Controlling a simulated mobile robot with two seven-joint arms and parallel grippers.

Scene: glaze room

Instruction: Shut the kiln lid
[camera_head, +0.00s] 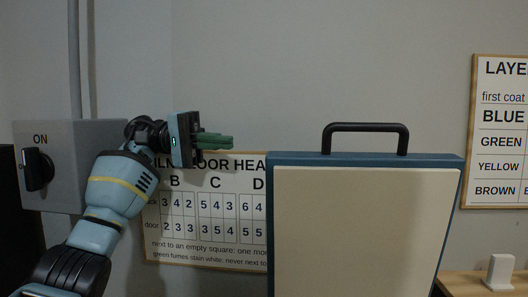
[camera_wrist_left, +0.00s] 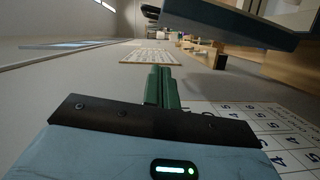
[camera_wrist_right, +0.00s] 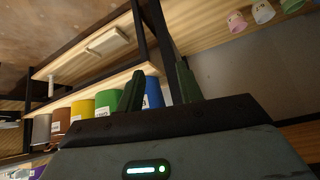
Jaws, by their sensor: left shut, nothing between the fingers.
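The kiln lid (camera_head: 368,230) stands raised and upright, a blue-edged slab with its cream inner face toward me. A black bar handle (camera_head: 366,126) sits on its top edge. The lid's dark blue edge also shows in the left wrist view (camera_wrist_left: 230,22). My left gripper (camera_head: 232,141) is left of the lid, near the height of its top edge, apart from it. Its green fingers are together and empty, pointing right. The kiln body is not visible. My right gripper (camera_wrist_right: 159,70) shows only in its wrist view, with fingers apart and nothing between them.
A grey switch box (camera_head: 75,160) marked ON is on the wall at left. A chart (camera_head: 205,225) hangs behind my left arm, and another (camera_head: 505,140) hangs at right. A shelf with several coloured jars (camera_wrist_right: 108,100) is near my right gripper.

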